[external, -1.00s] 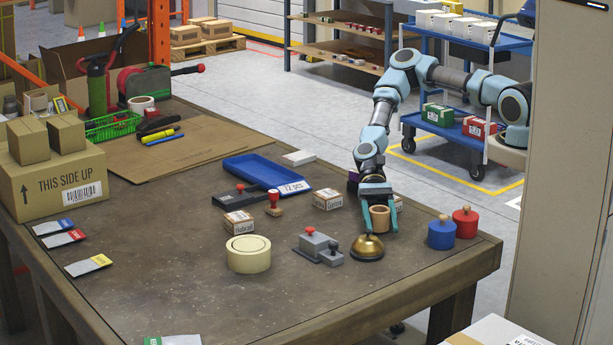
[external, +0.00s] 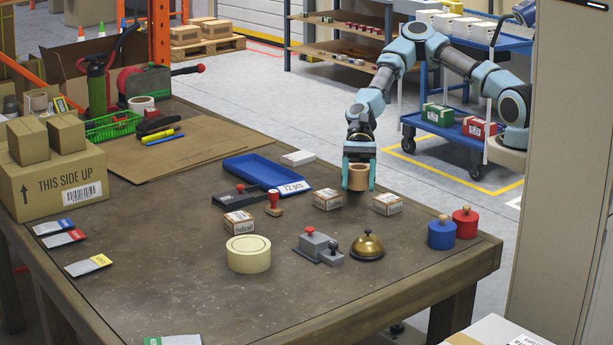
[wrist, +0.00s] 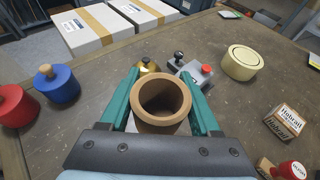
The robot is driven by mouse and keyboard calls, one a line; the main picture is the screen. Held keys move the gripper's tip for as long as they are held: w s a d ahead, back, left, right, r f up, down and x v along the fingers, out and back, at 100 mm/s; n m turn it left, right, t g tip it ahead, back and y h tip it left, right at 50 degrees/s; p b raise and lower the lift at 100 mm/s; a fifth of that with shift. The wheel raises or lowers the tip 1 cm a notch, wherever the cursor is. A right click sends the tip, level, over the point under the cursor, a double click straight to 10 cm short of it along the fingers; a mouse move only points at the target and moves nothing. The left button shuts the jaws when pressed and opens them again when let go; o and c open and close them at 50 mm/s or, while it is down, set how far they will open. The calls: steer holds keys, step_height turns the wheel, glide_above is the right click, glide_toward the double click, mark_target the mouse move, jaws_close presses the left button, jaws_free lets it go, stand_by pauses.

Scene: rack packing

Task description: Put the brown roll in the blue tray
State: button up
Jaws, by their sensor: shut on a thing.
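The brown roll (external: 357,180) is held between the two teal fingers of my gripper (external: 358,177), above the back part of the table. In the wrist view the roll (wrist: 161,104) sits upright, its open hollow facing the camera, with a finger pressed on each side. My gripper (wrist: 163,108) is shut on it. The blue tray (external: 250,170) lies on the table left of my gripper in the external view, flat and empty, with a "12 pcs" label at its front right corner. The tray does not show in the wrist view.
Small labelled boxes (external: 328,199) and (external: 387,203) stand on the table near my gripper. A red-handled stamp (external: 274,204) and a black stapler-like tool (external: 238,195) sit in front of the tray.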

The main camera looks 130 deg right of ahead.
steer(key=s+d+r+m+t+h+p, duration=0.15)
steer(key=d+m+h, duration=0.4)
steer(key=d, duration=1.15)
steer(key=s+d+m+t+h+p, duration=0.1)
steer(key=d+m+t+h+p, duration=0.3)
steer(key=d, duration=1.4)
steer(key=shift+m+g+h, duration=0.45)
steer(key=shift+g+h, duration=0.2)
steer(key=shift+h, duration=0.2)
step_height(320, 180, down, 9)
steer(key=shift+w+a+p, duration=0.1)
steer(key=shift+p, duration=0.25)
steer(key=shift+f, duration=0.1)
steer(key=shift+f, duration=0.1)
steer(key=shift+f+b, duration=0.4)
steer(key=shift+b, duration=0.05)
steer(key=shift+f, duration=0.15)
steer(key=o, duration=1.4)
steer(key=shift+c, duration=0.2)
